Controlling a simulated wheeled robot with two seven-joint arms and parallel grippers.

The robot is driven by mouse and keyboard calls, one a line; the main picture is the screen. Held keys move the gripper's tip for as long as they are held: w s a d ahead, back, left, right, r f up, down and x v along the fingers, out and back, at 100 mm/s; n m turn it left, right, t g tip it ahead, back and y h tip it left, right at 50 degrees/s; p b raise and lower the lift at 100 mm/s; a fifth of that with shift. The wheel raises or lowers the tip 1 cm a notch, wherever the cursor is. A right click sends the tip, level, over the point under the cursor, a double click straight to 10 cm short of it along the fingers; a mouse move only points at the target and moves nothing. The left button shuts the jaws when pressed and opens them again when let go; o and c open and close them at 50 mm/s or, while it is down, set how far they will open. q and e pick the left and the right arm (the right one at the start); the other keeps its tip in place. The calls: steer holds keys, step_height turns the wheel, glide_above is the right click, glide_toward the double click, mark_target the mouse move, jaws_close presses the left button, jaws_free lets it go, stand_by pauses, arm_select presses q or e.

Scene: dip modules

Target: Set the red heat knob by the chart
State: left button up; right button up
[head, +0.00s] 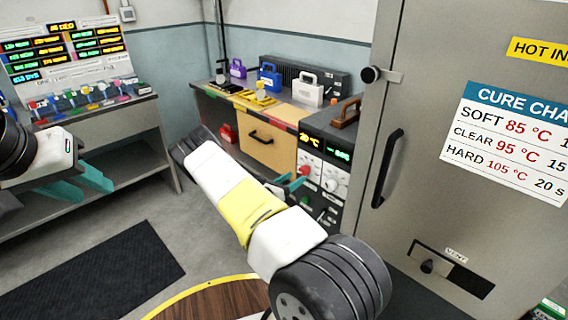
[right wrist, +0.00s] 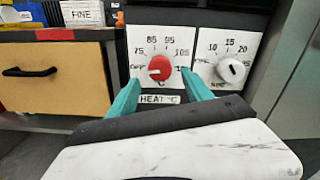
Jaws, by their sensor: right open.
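The red heat knob (right wrist: 160,68) sits on a white dial plate marked OFF, 75, 85, 95, 105, labelled HEAT °C. A pale mark on it seems to point left, towards OFF. It also shows in the head view (head: 304,170). My right gripper (right wrist: 160,80) is open, its teal fingers low on either side of the knob; I cannot tell whether they touch it. The cure chart (head: 510,140) on the grey door reads SOFT 85 °C, CLEAR 95 °C, HARD 105 °C. My left gripper (head: 82,187) is open and empty at the left.
A white knob (right wrist: 231,70) with a 10, 15, 20 scale is just right of the red one. A yellow display (head: 310,141) is above the dials. A wooden drawer (head: 268,138) is to the left, and the grey door (head: 425,120) with its handle is to the right.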

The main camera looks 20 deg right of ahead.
mark_target(302, 173)
steer(key=shift+x, duration=2.8)
jaws_close()
